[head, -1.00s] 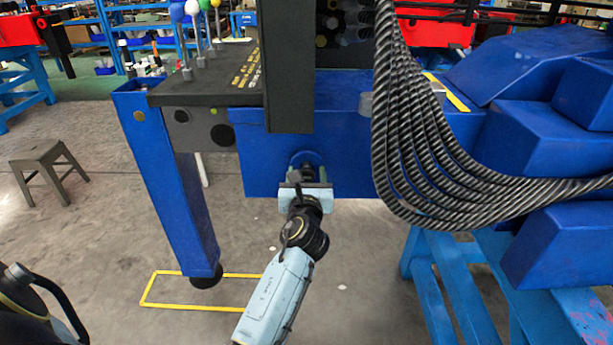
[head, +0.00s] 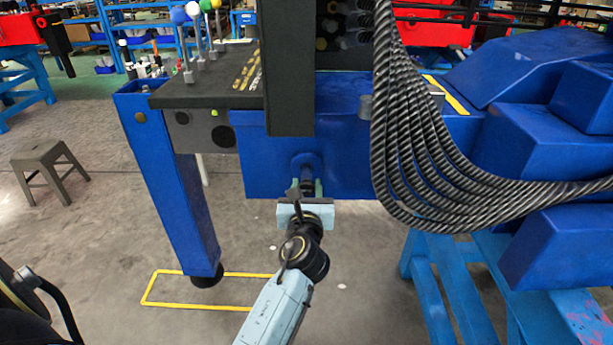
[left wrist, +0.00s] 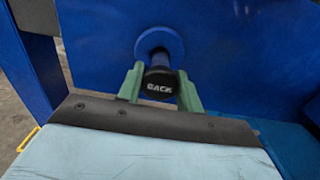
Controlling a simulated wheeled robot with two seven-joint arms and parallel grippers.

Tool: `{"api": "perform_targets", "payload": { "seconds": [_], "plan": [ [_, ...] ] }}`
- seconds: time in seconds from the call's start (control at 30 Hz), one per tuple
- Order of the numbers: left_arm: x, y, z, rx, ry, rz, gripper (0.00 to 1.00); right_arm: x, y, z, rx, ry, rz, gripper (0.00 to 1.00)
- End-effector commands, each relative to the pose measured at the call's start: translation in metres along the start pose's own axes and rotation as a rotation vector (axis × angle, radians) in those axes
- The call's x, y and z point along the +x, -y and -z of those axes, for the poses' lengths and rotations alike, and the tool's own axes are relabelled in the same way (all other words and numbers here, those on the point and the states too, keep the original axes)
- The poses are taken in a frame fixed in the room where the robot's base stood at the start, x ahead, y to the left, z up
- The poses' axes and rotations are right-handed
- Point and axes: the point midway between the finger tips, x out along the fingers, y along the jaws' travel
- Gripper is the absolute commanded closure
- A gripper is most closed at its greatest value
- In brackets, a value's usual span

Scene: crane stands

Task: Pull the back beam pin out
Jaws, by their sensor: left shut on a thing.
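The back beam pin (left wrist: 160,84) has a black end cap marked BACK and a blue shaft behind it. Its shaft runs into a round blue collar (left wrist: 160,42) on the blue beam (head: 345,165). In the head view the pin (head: 307,186) sticks out of the beam face, and the collar shows there too. My left gripper (left wrist: 160,88) has its green fingers on both sides of the pin, shut on it. In the head view this gripper (head: 306,190) is in front of the beam. The pin's inner end is hidden in the beam. My right gripper is not in view.
A blue outrigger leg (head: 180,190) stands left of my left arm, with a yellow floor outline (head: 165,303) around its foot. Black ribbed hoses (head: 425,150) hang to the right. A stool (head: 48,170) stands far left. Floor below the beam is open.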

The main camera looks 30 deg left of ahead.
Motion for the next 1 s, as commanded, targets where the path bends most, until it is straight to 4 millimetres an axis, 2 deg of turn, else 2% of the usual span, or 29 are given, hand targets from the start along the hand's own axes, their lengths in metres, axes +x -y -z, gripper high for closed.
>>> {"api": "perform_targets", "payload": {
  "seconds": [0.1, 0.37, 0.4, 0.53, 0.83, 1.0],
  "plan": [
    [-0.01, 0.0, 0.001, 0.0, -0.004, 0.0, 1.0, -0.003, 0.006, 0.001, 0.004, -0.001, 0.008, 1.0],
    [-0.011, 0.0, 0.002, -0.002, -0.006, 0.0, 1.0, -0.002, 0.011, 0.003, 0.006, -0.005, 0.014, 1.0],
    [-0.011, 0.0, 0.002, -0.002, -0.006, 0.0, 0.62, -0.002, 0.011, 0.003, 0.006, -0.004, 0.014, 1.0],
    [-0.011, 0.0, 0.002, -0.002, -0.005, 0.0, 0.45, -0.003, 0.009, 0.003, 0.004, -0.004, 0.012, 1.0],
    [-0.011, 0.0, 0.0, -0.001, -0.002, 0.0, 0.45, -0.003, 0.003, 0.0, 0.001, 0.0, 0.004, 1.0],
    [-0.028, 0.0, 0.001, -0.001, -0.004, 0.0, 0.45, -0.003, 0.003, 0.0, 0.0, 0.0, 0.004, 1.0]
  ]
}}
